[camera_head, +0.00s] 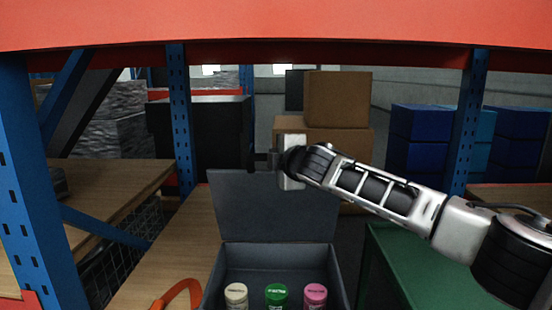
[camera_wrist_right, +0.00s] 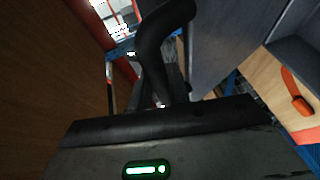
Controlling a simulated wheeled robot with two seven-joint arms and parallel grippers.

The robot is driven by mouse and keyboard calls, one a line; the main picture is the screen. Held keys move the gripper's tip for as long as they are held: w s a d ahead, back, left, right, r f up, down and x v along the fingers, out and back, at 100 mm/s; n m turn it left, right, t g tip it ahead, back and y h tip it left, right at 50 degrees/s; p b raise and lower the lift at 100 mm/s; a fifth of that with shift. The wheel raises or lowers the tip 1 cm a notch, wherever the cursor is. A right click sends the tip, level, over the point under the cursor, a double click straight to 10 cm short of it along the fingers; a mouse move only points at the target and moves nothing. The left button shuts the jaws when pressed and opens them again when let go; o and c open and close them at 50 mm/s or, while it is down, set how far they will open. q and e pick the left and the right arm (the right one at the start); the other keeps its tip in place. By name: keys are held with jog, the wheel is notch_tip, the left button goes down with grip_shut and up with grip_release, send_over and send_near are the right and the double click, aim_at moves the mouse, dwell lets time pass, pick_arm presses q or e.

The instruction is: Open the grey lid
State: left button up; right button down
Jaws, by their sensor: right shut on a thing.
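The grey lid (camera_head: 275,212) stands raised, roughly upright, at the back of an open grey box (camera_head: 275,258) in the head view. In the right wrist view the lid (camera_wrist_right: 212,50) is a grey panel right of the dark finger. My right gripper (camera_head: 262,162) is at the lid's top edge, its arm coming in from the right, and is shut on the lid. Its fingers are dark and partly hidden, so the exact contact is hard to see. My left gripper is in neither view.
Bottles with white (camera_head: 236,292), green (camera_head: 276,292) and pink (camera_head: 315,292) caps stand in the box. An orange curved object (camera_head: 178,293) lies left of it on a wooden surface (camera_head: 165,255). A green surface (camera_head: 410,268) is at right. Blue rack posts (camera_head: 180,120) and cardboard boxes (camera_head: 338,98) stand behind.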

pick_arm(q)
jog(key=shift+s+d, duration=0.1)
pick_arm(e)
jog(key=shift+f, duration=0.15)
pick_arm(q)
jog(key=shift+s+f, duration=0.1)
pick_arm(e)
jog(key=c, duration=1.3)
grip_release()
jog(key=shift+c, duration=0.2)
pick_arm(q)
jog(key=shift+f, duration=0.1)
pick_arm(e)
jog(key=shift+s, duration=0.15)
pick_arm(q)
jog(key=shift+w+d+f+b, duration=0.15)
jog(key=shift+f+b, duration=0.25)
jog(key=shift+b, duration=0.6)
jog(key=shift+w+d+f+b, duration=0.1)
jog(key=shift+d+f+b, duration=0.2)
jog(key=shift+b, duration=0.7)
pick_arm(e)
jog(key=v, duration=1.6)
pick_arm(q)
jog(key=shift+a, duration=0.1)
pick_arm(e)
jog(key=shift+a, duration=0.15)
